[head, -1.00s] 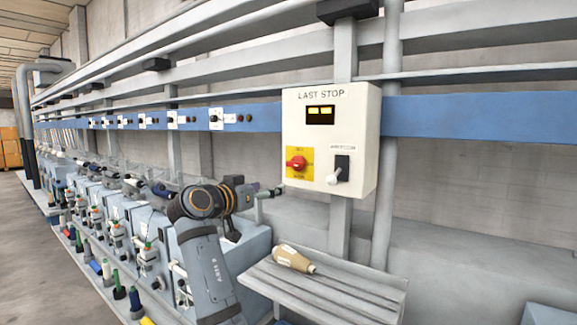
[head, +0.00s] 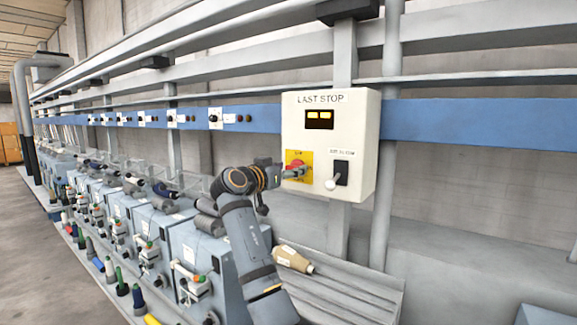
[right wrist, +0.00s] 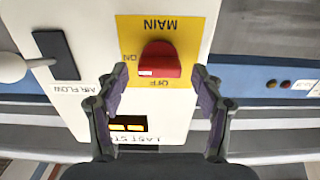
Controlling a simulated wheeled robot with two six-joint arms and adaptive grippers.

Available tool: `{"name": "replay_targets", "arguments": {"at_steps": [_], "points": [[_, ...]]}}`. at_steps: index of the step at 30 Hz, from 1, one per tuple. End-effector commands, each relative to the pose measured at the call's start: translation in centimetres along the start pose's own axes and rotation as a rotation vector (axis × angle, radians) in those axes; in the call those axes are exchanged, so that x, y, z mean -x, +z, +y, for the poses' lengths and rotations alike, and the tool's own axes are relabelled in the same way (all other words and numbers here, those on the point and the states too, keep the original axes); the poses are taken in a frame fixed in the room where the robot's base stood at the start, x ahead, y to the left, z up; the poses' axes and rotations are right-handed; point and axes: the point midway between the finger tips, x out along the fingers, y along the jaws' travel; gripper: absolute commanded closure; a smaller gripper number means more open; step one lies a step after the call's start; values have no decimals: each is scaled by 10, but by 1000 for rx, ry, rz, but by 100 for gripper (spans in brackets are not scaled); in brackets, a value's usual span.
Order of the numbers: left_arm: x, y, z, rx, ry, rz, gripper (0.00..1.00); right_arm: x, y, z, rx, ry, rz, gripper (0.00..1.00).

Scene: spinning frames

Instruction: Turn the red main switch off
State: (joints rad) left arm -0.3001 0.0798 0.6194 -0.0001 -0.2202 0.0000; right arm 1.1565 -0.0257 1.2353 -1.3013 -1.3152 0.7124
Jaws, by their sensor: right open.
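The red main switch (right wrist: 159,60) is a red knob on a yellow plate (right wrist: 125,30) marked MAIN, ON and OFF, seen upside down in the right wrist view. It sits on the cream control box (head: 362,110), at its lower left in the head view, where my right gripper (head: 297,170) partly covers it. In the right wrist view the fingers of my right gripper (right wrist: 158,90) are spread, one on each side of the knob and a little short of it. I cannot tell how far off the knob they are. My left gripper is in neither view.
A black airflow switch with a pale ball-ended lever (head: 331,183) is right of the red knob on the same box. A tan bobbin (head: 292,259) lies on the grey slatted shelf (head: 345,300) below. Spinning machines (head: 150,235) line the left.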

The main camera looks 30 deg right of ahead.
Motion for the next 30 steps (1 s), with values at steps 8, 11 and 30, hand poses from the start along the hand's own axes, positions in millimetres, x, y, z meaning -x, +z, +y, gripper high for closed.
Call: {"name": "replay_targets", "arguments": {"at_steps": [8, 11, 30], "points": [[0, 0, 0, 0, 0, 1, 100, -1, 0, 0, -1, 0, 0, 38], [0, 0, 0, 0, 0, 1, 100, 0, 0, 0, -1, 0, 0, 51], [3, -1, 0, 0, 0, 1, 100, 0, -1, 0, 74, -1, 0, 86]]}}
